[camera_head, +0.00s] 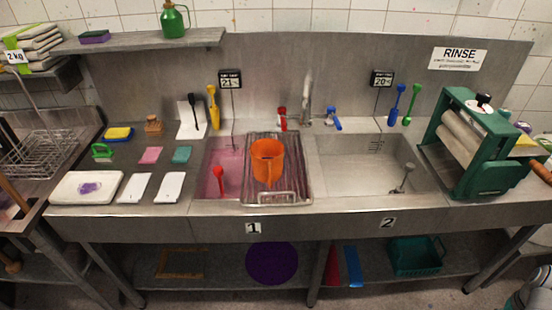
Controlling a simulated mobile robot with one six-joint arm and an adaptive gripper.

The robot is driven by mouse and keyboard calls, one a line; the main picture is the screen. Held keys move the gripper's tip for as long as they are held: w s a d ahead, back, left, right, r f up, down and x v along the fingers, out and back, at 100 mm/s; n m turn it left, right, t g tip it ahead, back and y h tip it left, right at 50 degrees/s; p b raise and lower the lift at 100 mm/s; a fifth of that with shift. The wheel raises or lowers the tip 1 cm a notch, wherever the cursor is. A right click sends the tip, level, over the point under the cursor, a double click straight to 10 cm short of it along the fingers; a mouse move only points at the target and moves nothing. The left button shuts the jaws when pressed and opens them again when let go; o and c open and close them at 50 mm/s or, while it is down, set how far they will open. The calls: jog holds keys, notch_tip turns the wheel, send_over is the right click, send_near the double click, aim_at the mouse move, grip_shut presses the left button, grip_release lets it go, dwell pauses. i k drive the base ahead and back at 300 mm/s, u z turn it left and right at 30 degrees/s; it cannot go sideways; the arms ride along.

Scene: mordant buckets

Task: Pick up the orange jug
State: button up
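The orange jug (267,163) stands upright on a dark ribbed rack (290,150) that lies across the left sink, towards that sink's right side. The jug looks open at the top, and what is inside it cannot be made out. Nothing touches the jug apart from the rack under it. My gripper is not in view.
Red (282,117) and blue (332,119) tap handles and a tall faucet (306,95) stand behind. The right sink (350,165) is mostly clear. A green wringer (480,140) stands far right.

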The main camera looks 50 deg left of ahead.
aim_at(267, 154)
jog(key=u, duration=1.95)
